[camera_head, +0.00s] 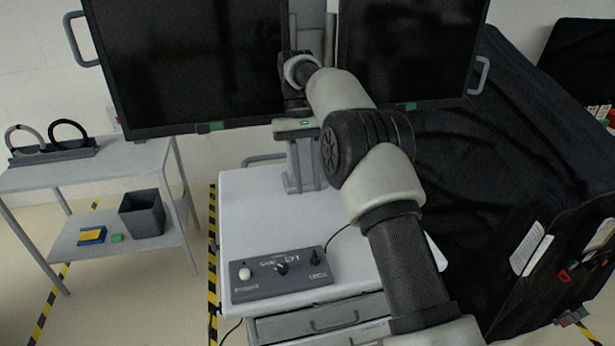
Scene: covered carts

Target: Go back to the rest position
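My arm rises from the lower right of the head view and reaches up and away over the white cart (245,215). My gripper (294,125) is at the far end of the arm, in front of the gap between two dark monitors. I see no object held there.
A grey control box (282,275) with knobs sits on the cart below my arm. The left monitor (185,60) and right monitor (410,45) stand behind. A side table (120,160) is at left; a black-covered cart (480,190) is close on the right.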

